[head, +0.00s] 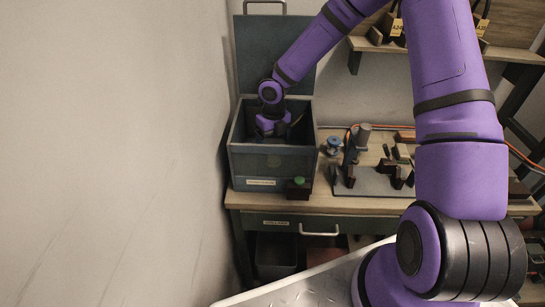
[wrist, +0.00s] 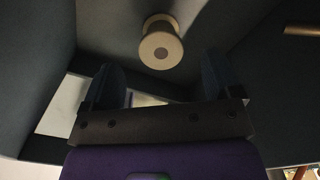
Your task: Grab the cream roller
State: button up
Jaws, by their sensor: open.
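The cream roller (wrist: 161,48) shows in the wrist view as a small spool with a pale round end facing me. It lies against the dark inner surface of the blue-grey box (head: 267,162). My gripper (head: 272,128) reaches down into this box, whose lid (head: 262,50) stands open. In the wrist view my gripper (wrist: 160,68) has its two dark fingers spread apart, with nothing between them. The roller appears just beyond the fingertips, in line with the gap, and looks clear of both fingers. The box's front wall hides the roller in the head view.
The box walls stand close around my gripper. On the workbench (head: 300,199) to the right are a grey-black fixture (head: 372,183) and a blue spool (head: 334,145). A small dark block with a green top (head: 299,185) sits at the box's front right corner. A plain wall rises at left.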

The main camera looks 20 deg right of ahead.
jog(key=shift+s+f, duration=0.15)
jog(key=shift+f, duration=1.75)
jog(key=shift+s+f, duration=0.15)
jog(key=shift+f, duration=1.75)
jog(key=shift+c, duration=0.4)
jog(key=c, duration=1)
jog(key=shift+r, duration=0.1)
